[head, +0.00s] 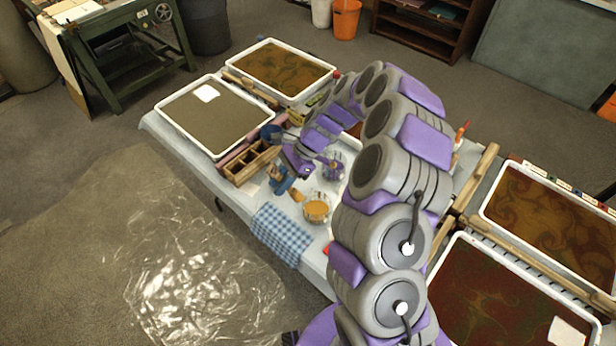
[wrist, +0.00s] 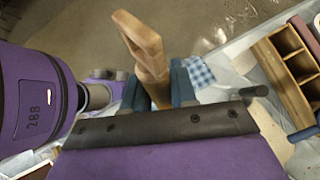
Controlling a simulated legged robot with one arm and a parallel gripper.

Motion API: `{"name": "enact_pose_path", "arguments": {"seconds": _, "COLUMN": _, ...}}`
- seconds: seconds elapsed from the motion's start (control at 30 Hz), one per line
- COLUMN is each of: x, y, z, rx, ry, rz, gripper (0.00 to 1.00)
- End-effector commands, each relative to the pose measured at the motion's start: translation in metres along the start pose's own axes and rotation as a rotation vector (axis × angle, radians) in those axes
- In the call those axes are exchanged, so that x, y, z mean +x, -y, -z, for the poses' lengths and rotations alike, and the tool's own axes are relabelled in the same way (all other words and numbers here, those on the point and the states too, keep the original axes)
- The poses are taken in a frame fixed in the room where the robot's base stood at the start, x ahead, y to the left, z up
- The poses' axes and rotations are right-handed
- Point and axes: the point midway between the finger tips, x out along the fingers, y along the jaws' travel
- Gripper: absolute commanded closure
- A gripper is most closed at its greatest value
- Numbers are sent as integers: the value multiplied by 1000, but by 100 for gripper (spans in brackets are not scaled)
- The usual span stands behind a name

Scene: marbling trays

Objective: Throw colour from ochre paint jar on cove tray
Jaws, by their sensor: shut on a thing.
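A clear, round jar of ochre paint (head: 316,209) stands on the pale table, beside the checked cloth. My gripper (head: 280,178) is low over the table, left of the jar. In the wrist view its blue fingers (wrist: 156,92) are shut on the wooden handle of a tool (wrist: 147,52). The tool's working end is hidden. Nothing marks which tray is the cove one. A tray with a plain grey-brown bath (head: 182,142) lies at the table's far left, with a white patch on it. A tray with brown swirls (head: 262,93) lies behind it.
A wooden compartment box (head: 237,180) is left of my gripper, and a blue checked cloth (head: 272,240) hangs at the front edge. Another clear jar (head: 334,172) stands behind the ochre one. Two swirled trays lie at right. Crumpled clear sheeting (head: 190,285) covers the floor in front.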

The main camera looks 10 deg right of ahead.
Motion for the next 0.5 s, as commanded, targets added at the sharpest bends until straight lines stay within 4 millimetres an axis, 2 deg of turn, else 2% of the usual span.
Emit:
{"name": "enact_pose_path", "arguments": {"seconds": 0.3, "x": -15, "y": -10, "z": 52, "rx": -5, "ry": 36, "rz": 12, "gripper": 100}}
{"name": "enact_pose_path", "arguments": {"seconds": 0.5, "x": -2, "y": -7, "z": 62, "rx": -4, "ry": 29, "rz": 7, "gripper": 100}}
